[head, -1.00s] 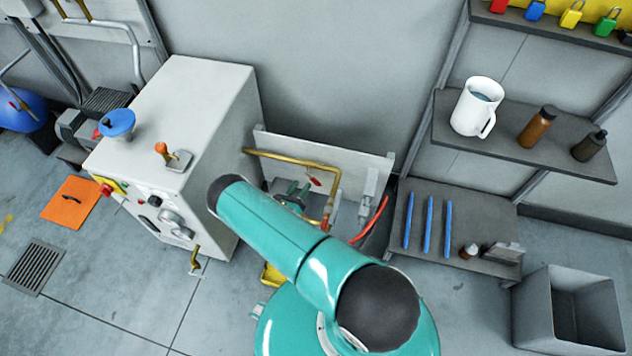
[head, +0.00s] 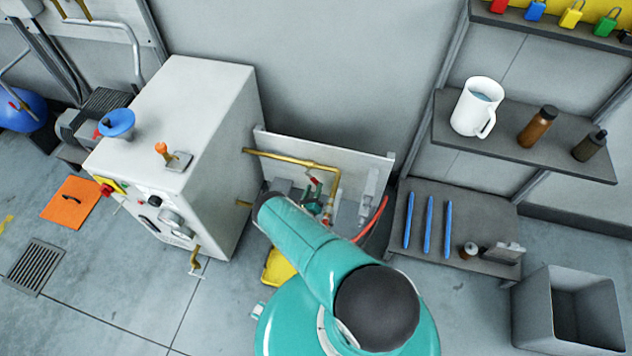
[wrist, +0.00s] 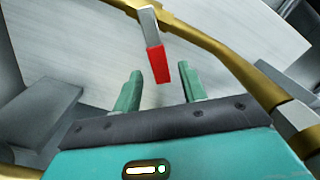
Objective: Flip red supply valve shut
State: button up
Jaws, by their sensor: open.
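The red supply valve handle (wrist: 158,64) shows in the wrist view, a silver lever with a red grip hanging from the brass pipe (wrist: 236,68). It also shows in the head view as a small red handle (head: 316,181) below the brass pipe. My gripper (wrist: 160,86) is open, its two green fingers apart. The red grip's lower end appears between the fingertips in the wrist view, just beyond them. I cannot tell whether it is touched. In the head view my gripper (head: 312,201) is partly hidden behind my teal arm.
A pale grey cabinet (head: 228,135) with an orange lever stands left of the valve. A red hose (head: 373,220) curves at its right. Shelves (head: 460,215) with blue rods and bottles stand further right. A yellow tray (head: 279,268) lies below the pipes.

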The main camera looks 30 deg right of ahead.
aim_at(315, 183)
jog(key=shift+x, duration=2.15)
grip_shut()
